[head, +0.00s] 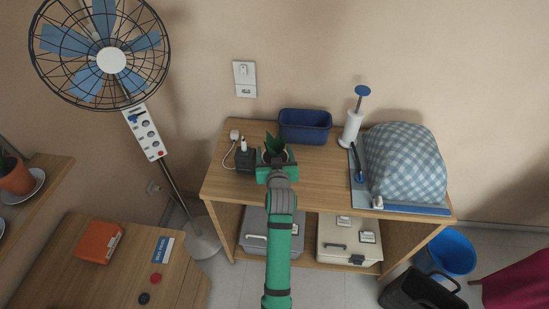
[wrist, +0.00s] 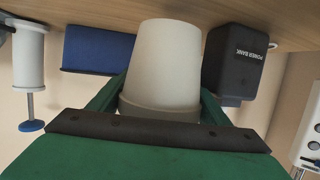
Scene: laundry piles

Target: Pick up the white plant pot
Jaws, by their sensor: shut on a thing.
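The white plant pot (wrist: 163,65) fills the middle of the wrist view, which shows the scene upside down. My gripper (wrist: 160,100) is shut on the pot, with a green finger along each side. In the head view my gripper (head: 276,168) is over the wooden table near its left part. The plant's green leaves (head: 274,144) show just beyond it, while the pot is mostly hidden by my gripper. I cannot tell whether the pot touches the tabletop.
A black power bank (head: 245,160) stands close left of the gripper. A blue bin (head: 305,126) is behind, and a white pump dispenser (head: 351,128) is to the right. A checked cushion (head: 405,162) covers the table's right part. Bare tabletop (head: 325,180) lies between.

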